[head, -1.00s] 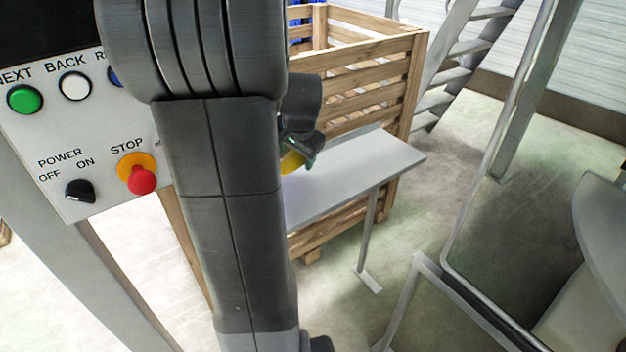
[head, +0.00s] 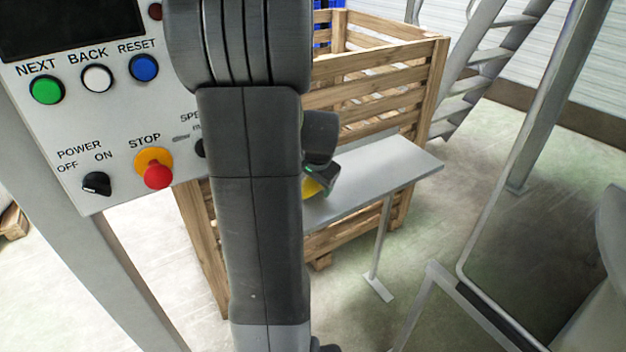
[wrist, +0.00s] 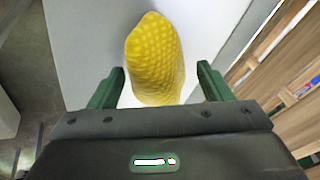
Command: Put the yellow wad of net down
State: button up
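The yellow wad of net (wrist: 155,58) is a rounded, textured lump in the wrist view, over the light grey top of a narrow table (wrist: 85,30). My gripper (wrist: 161,67) has its two green fingers spread on either side of the wad's near part, with gaps visible beside it. I cannot tell whether the wad rests fully on the table. In the head view my gripper (head: 320,185) is low over the table (head: 385,172), with a bit of the yellow wad (head: 311,188) showing beneath it. My arm hides the rest.
A slatted wooden crate (head: 365,95) stands directly behind the table. A control panel (head: 120,125) with coloured buttons is at the left. Grey metal stairs (head: 480,85) and a metal frame (head: 500,215) are at the right. The table's right end is clear.

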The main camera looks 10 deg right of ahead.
jog(key=shift+o, duration=0.5)
jog(key=shift+r, duration=0.1)
jog(key=shift+r, duration=0.25)
jog(key=p+v, duration=0.1)
jog(key=v, duration=1)
jog(key=shift+s+r+p, duration=0.2)
jog(key=shift+r+p, duration=0.1)
jog(key=shift+p, duration=0.1)
jog(key=shift+f, duration=0.1)
jog(key=b+x, duration=0.1)
jog(key=x, duration=1.1)
jog(key=shift+b, duration=0.35)
jog(key=shift+w, duration=0.1)
jog(key=shift+r, duration=1.35)
